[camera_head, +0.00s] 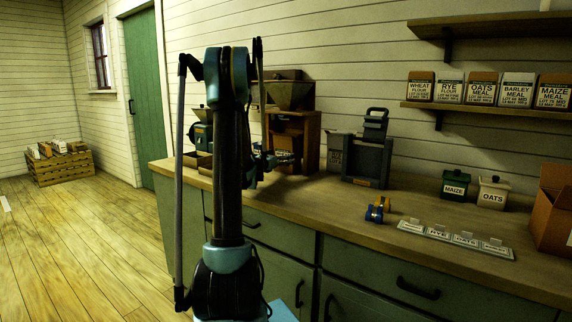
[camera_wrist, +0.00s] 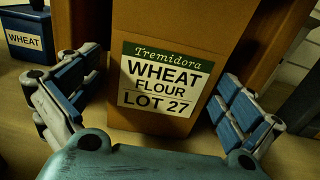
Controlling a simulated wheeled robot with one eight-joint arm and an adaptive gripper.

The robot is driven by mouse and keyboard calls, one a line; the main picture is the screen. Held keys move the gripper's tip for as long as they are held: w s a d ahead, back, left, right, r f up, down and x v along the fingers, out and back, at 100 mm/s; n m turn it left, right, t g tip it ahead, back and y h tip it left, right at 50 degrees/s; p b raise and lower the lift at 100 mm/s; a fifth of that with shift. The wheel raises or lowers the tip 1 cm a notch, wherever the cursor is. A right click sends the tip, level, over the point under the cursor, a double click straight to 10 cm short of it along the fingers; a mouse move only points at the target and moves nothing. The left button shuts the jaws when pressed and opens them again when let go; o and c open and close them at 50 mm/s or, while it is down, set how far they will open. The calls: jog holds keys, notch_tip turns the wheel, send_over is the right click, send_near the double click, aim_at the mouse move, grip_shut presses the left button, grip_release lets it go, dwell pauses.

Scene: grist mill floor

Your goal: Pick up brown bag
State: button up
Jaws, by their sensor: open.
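The brown bag (camera_wrist: 185,25) fills the middle of the wrist view. It stands upright on the counter, with a label reading "Tremidora WHEAT FLOUR LOT 27" facing the camera. My gripper (camera_wrist: 158,85) is open, with one blue-padded finger on each side of the bag's lower part. I cannot tell whether either finger touches it. In the head view my gripper (camera_head: 268,160) is low over the counter, in front of a wooden mill with a hopper.
A blue WHEAT canister (camera_wrist: 25,42) stands left of the bag. On the counter (camera_head: 330,205) are a grey machine (camera_head: 367,160), MAIZE (camera_head: 455,187) and OATS (camera_head: 492,194) canisters, a label strip (camera_head: 455,240) and a cardboard box (camera_head: 553,215). Labelled bags (camera_head: 480,88) line the shelf.

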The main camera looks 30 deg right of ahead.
jog(key=x, duration=0.5)
jog(key=shift+s+d+f, duration=0.1)
jog(key=shift+d, duration=0.05)
jog(key=c, duration=1.2)
